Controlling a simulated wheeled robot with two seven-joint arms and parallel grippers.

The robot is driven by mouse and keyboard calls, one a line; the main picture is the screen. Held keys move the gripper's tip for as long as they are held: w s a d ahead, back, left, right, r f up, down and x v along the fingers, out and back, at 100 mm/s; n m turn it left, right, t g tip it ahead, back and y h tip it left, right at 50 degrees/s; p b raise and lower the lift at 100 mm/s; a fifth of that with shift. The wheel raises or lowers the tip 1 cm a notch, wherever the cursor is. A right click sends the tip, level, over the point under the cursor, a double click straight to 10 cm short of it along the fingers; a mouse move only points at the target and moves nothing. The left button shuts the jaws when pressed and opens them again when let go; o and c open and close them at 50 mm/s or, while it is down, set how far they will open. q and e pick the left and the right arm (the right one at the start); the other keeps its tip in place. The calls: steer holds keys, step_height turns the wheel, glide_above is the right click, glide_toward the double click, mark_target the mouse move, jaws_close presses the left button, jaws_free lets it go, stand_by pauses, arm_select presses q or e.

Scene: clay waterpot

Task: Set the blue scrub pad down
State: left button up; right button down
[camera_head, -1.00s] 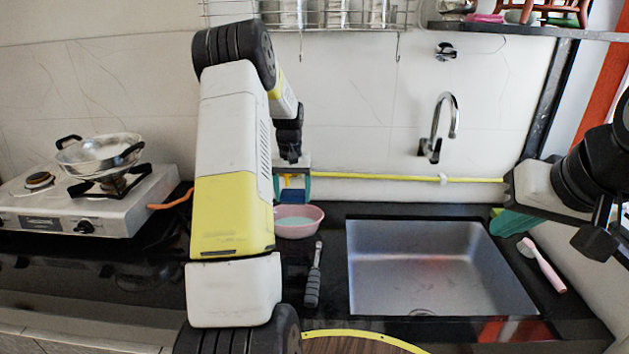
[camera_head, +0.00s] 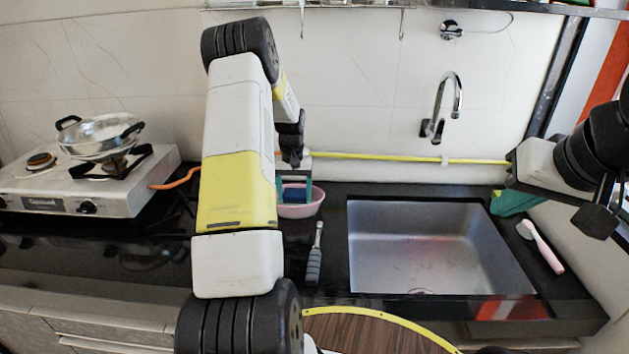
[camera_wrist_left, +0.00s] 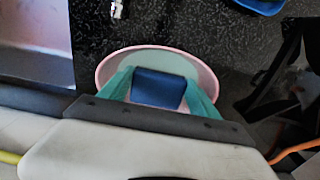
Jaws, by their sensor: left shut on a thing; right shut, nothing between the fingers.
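The blue scrub pad (camera_head: 295,195) is between the teal fingers of my left gripper (camera_head: 294,190). In the left wrist view the pad (camera_wrist_left: 158,88) is gripped between the two fingers (camera_wrist_left: 158,92), in front of the pink bowl (camera_wrist_left: 108,68). In the head view the pad overlaps the pink bowl (camera_head: 300,210) and hides part of its near and upper rim; I cannot tell whether it touches the bowl. My right gripper (camera_head: 508,203) is shut and empty, at the sink's right back corner.
A grey-handled tool (camera_head: 315,262) lies on the black counter between the bowl and the sink (camera_head: 425,250). A pink brush (camera_head: 543,248) lies right of the sink. A stove (camera_head: 75,195) with a pan (camera_head: 100,135) is at left. A yellow hose (camera_head: 400,157) runs along the wall.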

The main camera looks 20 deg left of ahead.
mark_target(295, 195)
arm_select(q)
steer(key=o, duration=2)
steer(key=shift+r, duration=3.55)
steer(key=shift+r, duration=0.1)
steer(key=s+d+r+m+t, duration=0.1)
steer(key=s+d+r+t, duration=0.1)
steer(key=s+d+r, duration=0.55)
steer(key=s+d+r+m+t, duration=0.1)
steer(key=s+d+r, duration=0.3)
steer(key=r, duration=0.7)
steer(key=s+d+r+t, duration=0.1)
steer(key=s, duration=0.5)
steer(key=s+d+r+m+t+h, duration=0.1)
steer(key=s+d, duration=0.1)
steer(key=s, duration=0.4)
steer(key=s+d+r+t+h, duration=0.1)
steer(key=s+d, duration=0.1)
steer(key=s, duration=0.5)
steer(key=shift+d+r+m, duration=0.15)
steer(key=shift+d+m, duration=0.05)
steer(key=shift+m, duration=0.1)
